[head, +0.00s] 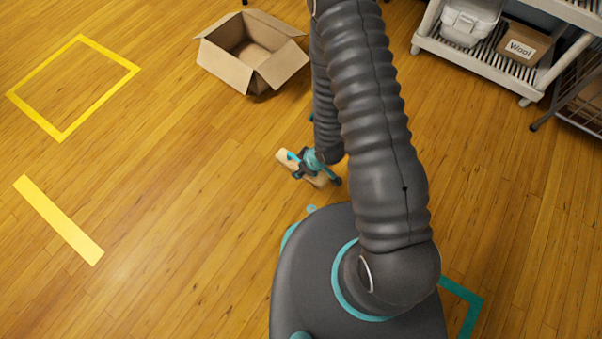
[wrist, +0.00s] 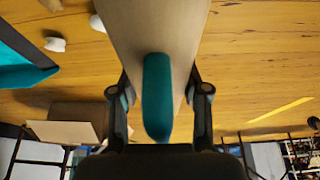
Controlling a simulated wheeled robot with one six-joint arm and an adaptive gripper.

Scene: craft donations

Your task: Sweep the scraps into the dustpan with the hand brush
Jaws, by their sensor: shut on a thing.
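My gripper (head: 308,168) is low over the floor, shut on a pale wooden piece that I take for the hand brush (head: 284,157). In the wrist view the brush (wrist: 158,25) fills the middle between the two fingers, and a rounded teal bar lies against it. Its bristles are not visible. A teal, flat-sided thing, likely the dustpan (wrist: 22,72), is cut off at the left of the wrist view. Pale scraps (wrist: 55,44) lie on the floor between it and the brush. I cannot make out dustpan or scraps in the head view; my arm blocks part of the floor.
An open cardboard box (head: 232,68) stands on the wooden floor beyond my gripper. A shelf (head: 482,62) with bins is at the upper right. A yellow tape square (head: 62,137) and a yellow strip (head: 60,220) mark the left floor, which is otherwise clear.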

